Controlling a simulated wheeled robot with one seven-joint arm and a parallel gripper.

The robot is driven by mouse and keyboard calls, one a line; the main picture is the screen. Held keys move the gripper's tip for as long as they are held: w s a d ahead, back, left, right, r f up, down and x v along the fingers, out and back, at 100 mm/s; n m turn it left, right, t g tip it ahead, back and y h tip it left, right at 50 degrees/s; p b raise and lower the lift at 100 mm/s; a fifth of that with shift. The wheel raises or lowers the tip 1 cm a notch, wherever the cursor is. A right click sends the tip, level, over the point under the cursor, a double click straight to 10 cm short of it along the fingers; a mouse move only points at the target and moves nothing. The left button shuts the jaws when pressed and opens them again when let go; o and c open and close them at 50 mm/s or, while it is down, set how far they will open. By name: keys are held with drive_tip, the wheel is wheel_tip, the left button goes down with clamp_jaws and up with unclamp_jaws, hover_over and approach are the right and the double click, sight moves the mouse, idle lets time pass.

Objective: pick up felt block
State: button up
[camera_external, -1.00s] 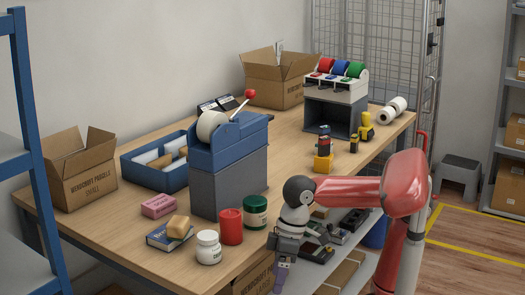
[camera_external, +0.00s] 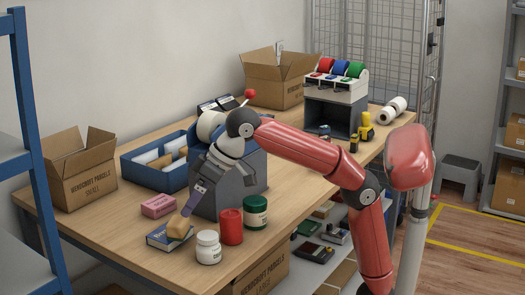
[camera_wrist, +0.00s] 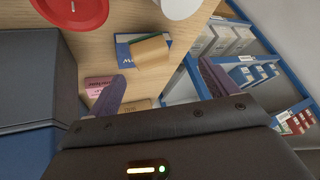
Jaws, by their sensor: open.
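A tan block (camera_external: 178,227), which looks like the felt block, lies on a blue book (camera_external: 160,239) near the counter's front left. In the wrist view, the tan block (camera_wrist: 150,51) rests across the book (camera_wrist: 122,50), ahead of the fingertips.
A pink block (camera_external: 158,206) lies behind the book. A white jar (camera_external: 208,247), a red cup (camera_external: 231,226) and a green jar (camera_external: 255,212) stand to the right. The grey-blue dispenser (camera_external: 230,190) is close beside my gripper. A blue tray (camera_external: 140,170) is behind.

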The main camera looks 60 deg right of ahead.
sight(180, 221)
drive_tip(key=shift+w+a+f+h+b, duration=0.1)
drive_tip(key=shift+w+f+h+b, duration=0.25)
drive_tip(key=shift+w+f, duration=0.75)
drive_tip(key=shift+b+x, duration=0.55)
drive_tip(key=shift+x, duration=2.25)
drive_tip(key=shift+f, duration=0.1)
drive_tip(key=c, duration=1.2)
drive_tip(key=shift+c, duration=0.4)
